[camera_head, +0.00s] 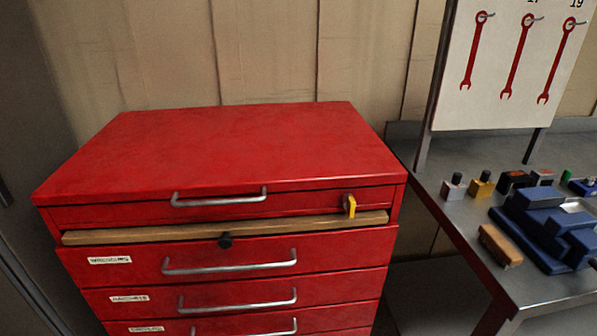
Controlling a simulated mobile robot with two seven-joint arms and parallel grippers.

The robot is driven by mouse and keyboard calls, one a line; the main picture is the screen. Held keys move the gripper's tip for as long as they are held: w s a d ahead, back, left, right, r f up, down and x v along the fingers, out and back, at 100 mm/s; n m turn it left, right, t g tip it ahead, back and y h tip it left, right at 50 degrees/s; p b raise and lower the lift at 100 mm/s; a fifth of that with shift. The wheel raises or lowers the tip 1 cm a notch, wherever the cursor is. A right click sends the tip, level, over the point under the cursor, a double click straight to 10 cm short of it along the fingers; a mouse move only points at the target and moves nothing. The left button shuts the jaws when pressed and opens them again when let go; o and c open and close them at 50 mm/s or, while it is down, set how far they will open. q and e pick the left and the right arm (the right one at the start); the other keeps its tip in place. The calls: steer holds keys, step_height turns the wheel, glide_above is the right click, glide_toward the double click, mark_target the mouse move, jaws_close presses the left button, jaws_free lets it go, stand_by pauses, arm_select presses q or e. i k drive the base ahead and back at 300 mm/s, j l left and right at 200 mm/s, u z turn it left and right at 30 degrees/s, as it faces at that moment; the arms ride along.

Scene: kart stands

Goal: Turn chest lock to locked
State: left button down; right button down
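A red tool chest (230,150) stands in the middle of the head view with its lid closed. Its lock (349,205) is at the right of the top front panel, with a yellow key or knob in it. The yellow part hangs roughly upright, slightly tilted. I cannot tell from its look which lock state it marks. Neither of my grippers shows in this view.
A wooden board (150,234) with a black knob (225,240) sits under the top panel. Drawers with grey handles (230,263) are below. At right, a workbench (535,289) holds a blue vise (545,225) and small blocks. A wrench board (510,75) stands behind.

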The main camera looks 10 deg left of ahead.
mark_target(349, 203)
steer(key=l+u, duration=0.2)
steer(key=u, duration=0.55)
steer(key=k+l+u, duration=0.45)
steer(key=l+u, duration=0.15)
steer(key=k+l+u, duration=0.25)
steer(key=k+l, duration=0.9)
steer(key=l, duration=0.05)
